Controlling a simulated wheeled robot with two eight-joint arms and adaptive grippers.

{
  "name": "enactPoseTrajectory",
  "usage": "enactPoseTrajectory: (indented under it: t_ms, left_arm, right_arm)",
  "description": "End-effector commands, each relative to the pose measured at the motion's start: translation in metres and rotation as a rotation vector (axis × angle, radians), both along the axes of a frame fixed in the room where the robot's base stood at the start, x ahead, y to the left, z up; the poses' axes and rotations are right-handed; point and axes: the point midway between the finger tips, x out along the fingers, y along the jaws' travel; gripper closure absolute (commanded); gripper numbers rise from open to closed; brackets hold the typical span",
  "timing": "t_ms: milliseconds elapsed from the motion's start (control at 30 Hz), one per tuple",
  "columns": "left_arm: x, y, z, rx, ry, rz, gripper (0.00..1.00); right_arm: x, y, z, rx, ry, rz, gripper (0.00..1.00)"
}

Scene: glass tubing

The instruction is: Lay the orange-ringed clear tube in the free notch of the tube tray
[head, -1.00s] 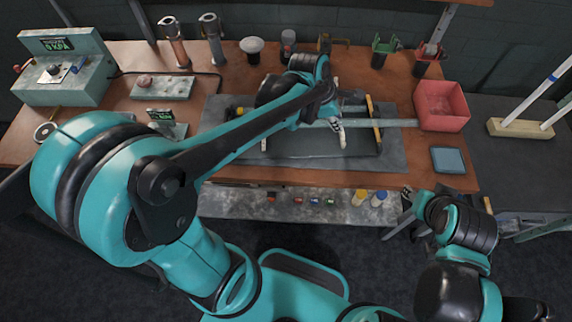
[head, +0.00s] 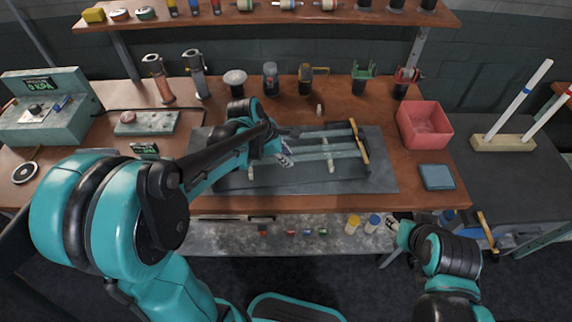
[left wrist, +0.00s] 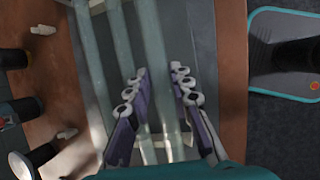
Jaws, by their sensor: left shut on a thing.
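My left gripper (head: 284,157) is low over the tray. In the left wrist view my left gripper (left wrist: 161,92) is shut on a clear tube (left wrist: 153,50), which runs between its fingers. Other clear tubes (left wrist: 86,45) lie beside it. The orange ring cannot be made out, and I cannot tell whether the held tube touches the notches. My right gripper (head: 393,222) is below the bench's front edge, its fingers too small to read.
A red bin (head: 424,124) and a blue pad (head: 436,177) are right of the mat. Cups and holders (head: 270,78) stand along the back. A gauge box (head: 45,105) is at the far left.

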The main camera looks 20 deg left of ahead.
Motion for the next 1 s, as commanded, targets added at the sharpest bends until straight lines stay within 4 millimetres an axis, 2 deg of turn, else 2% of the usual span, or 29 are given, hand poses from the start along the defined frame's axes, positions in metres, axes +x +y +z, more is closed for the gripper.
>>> enactPoseTrajectory:
  t_ms: [200,600,633,700,1000]
  left_arm:
    - [0.000,-0.001,-0.035,0.000,0.000,0.000,1.00]
    - [0.000,-0.001,-0.039,0.000,0.000,0.000,1.00]
    - [0.000,-0.001,-0.039,0.000,0.000,0.000,0.73]
    - [0.000,-0.001,-0.038,0.000,0.000,0.000,0.58]
    - [0.000,-0.001,-0.037,0.000,0.000,0.000,0.58]
  right_arm:
    - [0.000,0.000,-0.018,0.000,0.000,0.000,0.60]
    - [0.000,0.000,-0.020,0.000,0.000,0.000,0.60]
    - [0.000,0.000,-0.020,0.000,0.000,0.000,0.60]
    - [0.000,0.000,-0.019,0.000,0.000,0.000,0.60]
    - [0.000,0.000,-0.018,0.000,0.000,0.000,0.60]
